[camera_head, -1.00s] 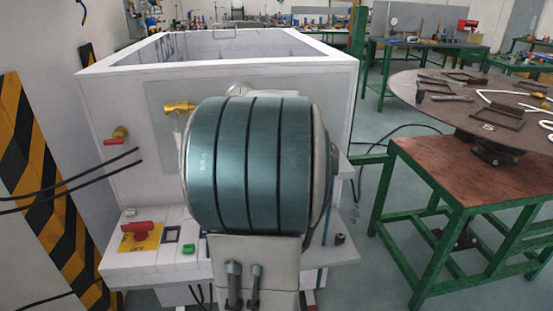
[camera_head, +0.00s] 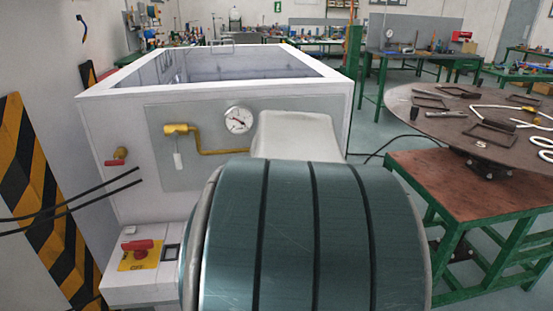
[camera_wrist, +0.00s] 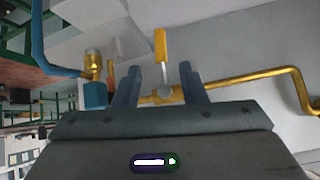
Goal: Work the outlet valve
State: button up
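In the head view a brass valve (camera_head: 178,129) sits on the grey panel of the white tank, with a pale tag or lever hanging below it and a brass pipe running right from it. A second brass valve with a red handle (camera_head: 115,161) is further left. Which one is the outlet valve is not marked. My gripper (camera_wrist: 158,88) shows in the wrist view with two separated fingers, open and empty. A yellow handle (camera_wrist: 160,45) and a brass pipe (camera_wrist: 250,77) appear beyond the fingers; contact cannot be judged. My arm hides the gripper in the head view.
A round gauge (camera_head: 238,120) is on the panel. A red switch (camera_head: 139,248) on a yellow plate stands at lower left. Black cables (camera_head: 75,193) cross at left.

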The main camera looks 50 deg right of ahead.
jog(key=shift+v, duration=1.9)
